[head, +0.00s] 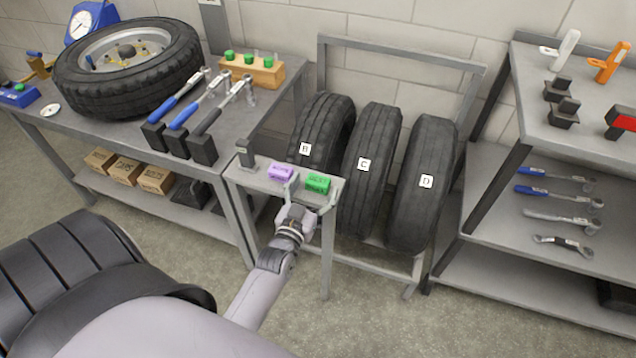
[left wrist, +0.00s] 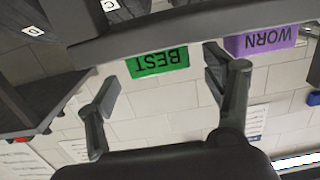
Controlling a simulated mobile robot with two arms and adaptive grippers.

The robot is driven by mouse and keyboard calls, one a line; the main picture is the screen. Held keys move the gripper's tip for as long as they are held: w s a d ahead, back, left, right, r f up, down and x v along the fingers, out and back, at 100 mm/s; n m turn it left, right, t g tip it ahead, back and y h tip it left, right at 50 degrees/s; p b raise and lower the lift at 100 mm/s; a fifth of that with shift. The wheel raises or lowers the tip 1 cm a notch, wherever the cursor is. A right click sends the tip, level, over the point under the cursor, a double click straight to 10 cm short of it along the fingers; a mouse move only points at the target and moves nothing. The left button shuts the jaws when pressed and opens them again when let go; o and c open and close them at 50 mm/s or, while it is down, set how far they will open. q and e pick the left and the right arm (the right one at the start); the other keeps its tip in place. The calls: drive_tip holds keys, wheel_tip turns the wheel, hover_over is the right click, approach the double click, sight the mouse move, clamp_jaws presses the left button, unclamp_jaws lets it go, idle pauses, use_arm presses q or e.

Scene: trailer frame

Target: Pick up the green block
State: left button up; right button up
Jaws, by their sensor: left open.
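The green block (head: 318,183) lies on the small grey stand (head: 250,182), at its right end. In the left wrist view, which looks upside down, the green block (left wrist: 158,62) carries the word BEST. A purple block (head: 281,173) sits to its left on the stand; in the left wrist view the purple block (left wrist: 262,41) reads WORN. My left gripper (head: 299,211) is in front of the stand, just short of the green block. In the left wrist view its fingers (left wrist: 161,78) are spread and empty, with the green block between them and beyond. My right gripper is out of view.
Tires marked B (head: 322,130), C (head: 372,150) and D (head: 422,170) stand in a rack behind the stand. A workbench (head: 110,133) with a wheel and torque wrenches is at left. A tool shelf (head: 570,150) is at right. Open floor lies in front.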

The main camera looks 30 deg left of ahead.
sight(315, 185)
use_arm(q)
drive_tip(key=x, duration=0.3)
drive_tip(key=shift+w+a, duration=0.1)
drive_tip(key=shift+w, duration=0.05)
drive_tip(key=c, duration=1.3)
